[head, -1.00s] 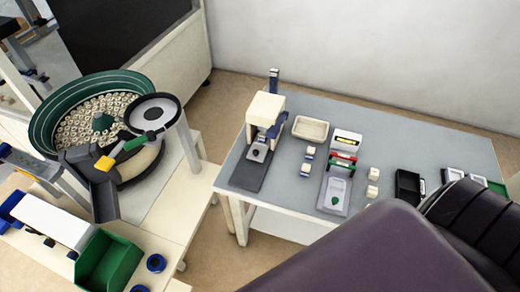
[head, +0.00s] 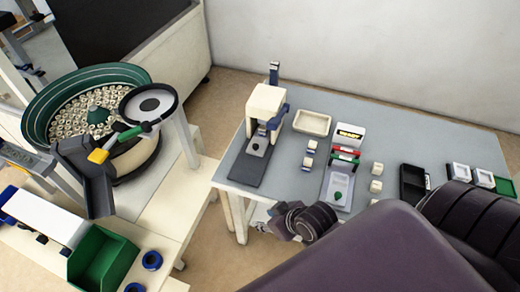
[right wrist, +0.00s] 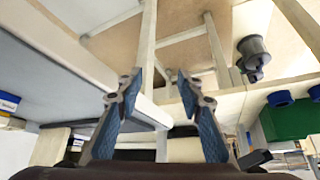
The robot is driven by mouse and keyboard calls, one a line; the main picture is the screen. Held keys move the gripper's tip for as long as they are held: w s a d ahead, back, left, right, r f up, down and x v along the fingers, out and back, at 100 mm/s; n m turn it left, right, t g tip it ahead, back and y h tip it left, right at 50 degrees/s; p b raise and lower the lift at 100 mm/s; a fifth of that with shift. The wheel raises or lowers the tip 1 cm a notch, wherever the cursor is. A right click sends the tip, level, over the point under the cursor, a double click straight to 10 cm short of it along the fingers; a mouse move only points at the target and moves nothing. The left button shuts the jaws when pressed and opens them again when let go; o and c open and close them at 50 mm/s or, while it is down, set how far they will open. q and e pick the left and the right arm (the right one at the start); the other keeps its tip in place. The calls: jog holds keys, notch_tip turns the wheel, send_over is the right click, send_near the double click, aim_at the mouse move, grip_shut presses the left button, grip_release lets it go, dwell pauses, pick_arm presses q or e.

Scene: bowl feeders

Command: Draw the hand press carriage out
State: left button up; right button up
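The hand press (head: 266,103) stands near the left end of the grey table, with a cream head and a blue lever at its side. Its dark base (head: 246,171) reaches toward the table's front edge. A grey carriage plate with a dark spot (head: 257,146) sits on this base, just in front of the head; part of it may be hidden under the head. My right gripper (head: 280,219) is at the table's front edge, right of the base and apart from it. In the right wrist view my right gripper (right wrist: 157,84) is open and empty. My left gripper is out of view.
Right of the press are a cream tray (head: 312,122), small white blocks and a fixture marked READY (head: 349,136) with a green knob. Dark trays (head: 414,184) lie farther right. A bowl feeder (head: 88,112) and green bin (head: 103,260) stand left, across a floor gap.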

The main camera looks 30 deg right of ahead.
jog(key=w+r, duration=0.1)
jog(key=w+d+r+t, duration=0.1)
jog(key=w+r, duration=0.1)
jog(key=w+d+r+t, duration=0.1)
jog(key=w, duration=0.1)
jog(key=shift+w+r+y, duration=0.2)
jog(key=shift+r+y, duration=0.1)
jog(key=m+t, duration=0.1)
jog(key=t, duration=0.4)
send_near(256, 146)
jog(key=shift+a+h, duration=0.2)
jog(key=shift+h, duration=0.2)
jog(key=x, duration=0.7)
jog(key=shift+w+a+f, duration=0.1)
jog(key=shift+w, duration=0.15)
grip_shut()
